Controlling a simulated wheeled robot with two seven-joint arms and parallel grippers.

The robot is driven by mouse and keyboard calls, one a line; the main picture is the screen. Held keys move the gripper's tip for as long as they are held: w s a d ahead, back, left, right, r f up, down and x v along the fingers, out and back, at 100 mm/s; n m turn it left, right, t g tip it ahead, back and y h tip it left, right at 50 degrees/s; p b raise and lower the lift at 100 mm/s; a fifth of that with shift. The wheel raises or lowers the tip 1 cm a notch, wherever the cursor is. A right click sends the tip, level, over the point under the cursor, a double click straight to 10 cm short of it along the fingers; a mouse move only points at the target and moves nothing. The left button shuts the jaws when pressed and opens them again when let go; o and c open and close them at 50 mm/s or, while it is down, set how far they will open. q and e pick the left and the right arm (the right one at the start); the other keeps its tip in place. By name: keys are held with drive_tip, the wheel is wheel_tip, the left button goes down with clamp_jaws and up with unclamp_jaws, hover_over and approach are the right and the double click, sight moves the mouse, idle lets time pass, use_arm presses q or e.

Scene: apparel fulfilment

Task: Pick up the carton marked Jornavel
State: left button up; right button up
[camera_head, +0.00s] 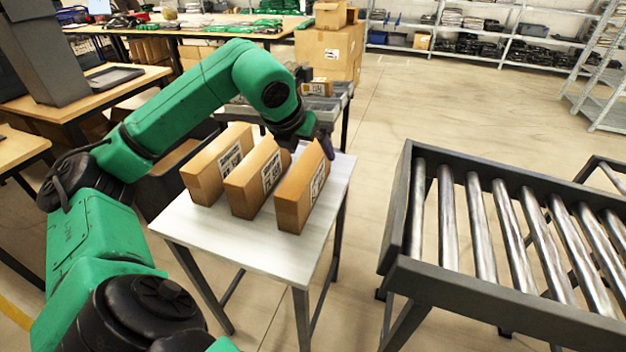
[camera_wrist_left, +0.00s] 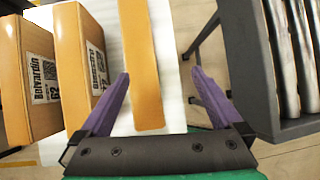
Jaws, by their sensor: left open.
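Three brown cartons with white labels stand in a row on a small white table (camera_head: 262,258). The right carton (camera_head: 290,205) shows end-on in the left wrist view (camera_wrist_left: 143,55); its label is too small to read in the head view and hidden in the wrist view. The middle carton (camera_head: 240,195) and left carton (camera_head: 205,180) also show in the wrist view, the left one with a label like "Belvardin" (camera_wrist_left: 44,77). My left gripper (camera_head: 322,146) is open at the far upper part of the right carton, its purple fingers (camera_wrist_left: 160,75) on either side of it.
A roller conveyor (camera_head: 400,215) with a dark frame stands to the right, with a floor gap between it and the table. A grey conveyor or bench end with a small box (camera_head: 318,88) lies behind the table. Wooden desks stand at left.

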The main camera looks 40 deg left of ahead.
sight(309, 168)
use_arm(q)
drive_tip(key=shift+s+a+n+y, duration=0.15)
drive_tip(key=shift+a+y, duration=0.1)
drive_tip(key=shift+a, duration=0.4)
drive_tip(key=shift+s+a+n+y, duration=0.15)
drive_tip(key=shift+a+y, duration=0.1)
drive_tip(key=shift+a, duration=0.35)
drive_tip(key=p+x, duration=0.1)
drive_tip(key=x, duration=0.3)
drive_tip(key=p+x, duration=0.1)
drive_tip(key=x, duration=0.4)
drive_tip(key=p+x, duration=0.1)
drive_tip(key=x, duration=0.3)
drive_tip(key=shift+s+f, duration=0.15)
drive_tip(key=shift+f, duration=0.15)
drive_tip(key=shift+a+f, duration=0.1)
drive_tip(key=shift+f, duration=0.05)
drive_tip(key=c, duration=1.3)
clamp_jaws()
